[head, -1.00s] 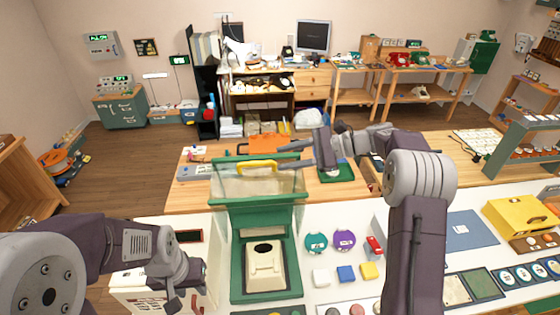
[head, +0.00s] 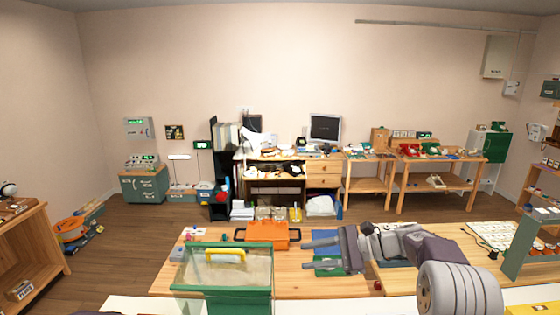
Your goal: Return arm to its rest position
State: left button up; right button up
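My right arm comes in from the lower right, reaching left across the wooden table. Its gripper (head: 306,253) points left, with its two fingers apart and nothing seen between them. It is over or just above the table, near a green tray (head: 328,268) that it partly covers. A clear-walled, green-framed box with a yellow handle (head: 226,256) stands left of the fingertips, apart from them. My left gripper is out of view.
An orange case (head: 268,235) lies on the wooden table (head: 400,277) behind the fingertips. A green-grey panel (head: 521,245) stands at the right. A desk with a monitor (head: 325,128) and shelves line the back wall; the floor between is mostly clear.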

jog(key=s+a+f+n+g+b, duration=0.2)
jog(key=s+a+b, duration=0.25)
jog(key=a, duration=0.25)
jog(key=s+f+n+g+h+b, duration=0.1)
jog(key=s+f+h+b, duration=0.35)
jog(key=s+f, duration=0.55)
jog(key=s+d+f+n+h+b, duration=0.1)
jog(key=s+d+f+n+h, duration=0.2)
jog(key=d+f, duration=0.2)
jog(key=s+d+f+n+h+b, duration=0.1)
jog(key=s+d+f+n+h, duration=0.2)
jog(key=f, duration=0.5)
jog(key=s+d+f+n+t+h+b, duration=0.1)
jog(key=s+d+f+n+h+b, duration=0.1)
jog(key=d+f, duration=0.5)
jog(key=shift+s+d+n+h, duration=0.2)
jog(key=shift+s+n+h, duration=0.35)
jog(key=shift+s+n, duration=0.75)
